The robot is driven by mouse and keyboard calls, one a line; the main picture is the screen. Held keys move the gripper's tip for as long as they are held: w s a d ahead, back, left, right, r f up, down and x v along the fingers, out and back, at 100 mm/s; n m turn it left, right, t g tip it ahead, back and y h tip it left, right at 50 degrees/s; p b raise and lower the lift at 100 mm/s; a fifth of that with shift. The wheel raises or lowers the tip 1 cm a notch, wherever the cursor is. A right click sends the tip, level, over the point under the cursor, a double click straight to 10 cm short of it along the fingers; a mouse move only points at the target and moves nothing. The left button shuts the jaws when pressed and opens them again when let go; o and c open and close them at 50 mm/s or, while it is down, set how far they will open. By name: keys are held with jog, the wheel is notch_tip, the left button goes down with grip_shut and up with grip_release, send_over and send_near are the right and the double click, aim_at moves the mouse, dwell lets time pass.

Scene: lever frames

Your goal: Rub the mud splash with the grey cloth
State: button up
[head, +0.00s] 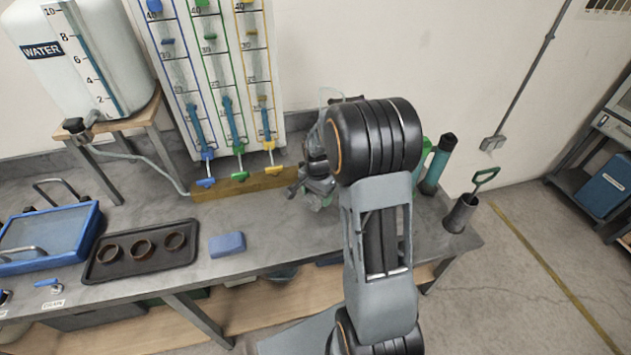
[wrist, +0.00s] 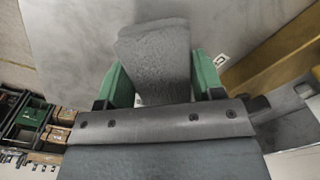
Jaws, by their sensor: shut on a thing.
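In the wrist view, my gripper (wrist: 163,82) has its two green fingers closed on the sides of the grey cloth (wrist: 156,48), which looks like a thick folded pad. The cloth's far end reaches out past the fingertips over the grey bench top. I cannot tell whether it touches the surface. In the head view, my gripper (head: 318,188) is low over the bench, partly behind my own arm. The cloth cannot be made out there. I see no mud splash in either view; my arm, gripper or the cloth may hide it.
On the bench (head: 215,285) are a blue sponge (head: 227,244), a black tray (head: 110,273) with three brown rings, and a blue-framed box (head: 45,240). A gauge board (head: 215,75) and water tank (head: 75,60) stand behind.

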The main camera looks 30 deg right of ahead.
jog(key=shift+r+p, duration=1.1)
jog(key=shift+r, duration=0.85)
jog(key=shift+s+f, duration=0.1)
jog(key=shift+s, duration=0.05)
